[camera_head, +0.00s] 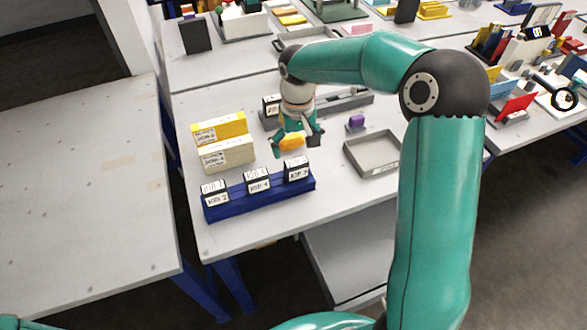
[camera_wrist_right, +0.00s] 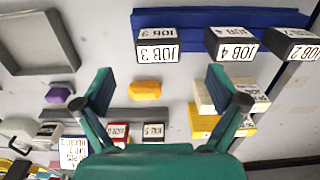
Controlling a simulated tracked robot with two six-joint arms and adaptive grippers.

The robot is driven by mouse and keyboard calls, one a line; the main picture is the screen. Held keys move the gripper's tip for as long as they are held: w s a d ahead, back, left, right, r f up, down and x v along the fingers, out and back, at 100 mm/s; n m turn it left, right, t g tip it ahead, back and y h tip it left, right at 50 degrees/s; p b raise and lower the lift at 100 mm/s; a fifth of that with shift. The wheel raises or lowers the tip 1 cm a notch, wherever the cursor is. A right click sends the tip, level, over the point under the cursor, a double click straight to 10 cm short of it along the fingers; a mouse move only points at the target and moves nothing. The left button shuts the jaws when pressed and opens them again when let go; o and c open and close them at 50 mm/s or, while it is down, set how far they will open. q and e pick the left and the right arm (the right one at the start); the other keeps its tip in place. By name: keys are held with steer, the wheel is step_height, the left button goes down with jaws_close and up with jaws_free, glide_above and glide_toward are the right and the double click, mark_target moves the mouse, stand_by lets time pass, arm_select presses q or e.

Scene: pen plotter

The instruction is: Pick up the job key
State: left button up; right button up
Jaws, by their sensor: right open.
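Several dark job keys with white labels stand in a row on a blue rack (camera_head: 262,200). The labels look like JOB 2 on the left key (camera_head: 214,193), JOB 4 on the middle key (camera_head: 257,180) and JOB 3 on the right key (camera_head: 298,169). In the wrist view the JOB 3 key (camera_wrist_right: 158,46), JOB 4 key (camera_wrist_right: 231,44) and JOB 2 key (camera_wrist_right: 294,45) are along the top, beyond my fingertips. My right gripper (camera_head: 296,143) is open and empty, behind the rack near the JOB 3 key. My left gripper is not in view.
A small orange-yellow block (camera_wrist_right: 145,90) shows between my right fingers, apart from them. Yellow and cream boxes (camera_head: 222,139) stand left of the gripper. A grey tray (camera_head: 373,171) and a purple piece (camera_head: 356,120) are to the right. The table front beside the rack is clear.

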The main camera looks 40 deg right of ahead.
mark_target(296, 161)
step_height(296, 161, down, 5)
steer(key=shift+d+r, duration=0.1)
steer(key=shift+f+p, duration=0.4)
steer(key=shift+f, duration=0.05)
steer(key=f, duration=0.1)
steer(key=w+f+p, duration=0.1)
steer(key=f, duration=0.1)
steer(key=shift+d+f, duration=0.2)
steer(key=shift+f, duration=0.5)
steer(key=c, duration=1.2)
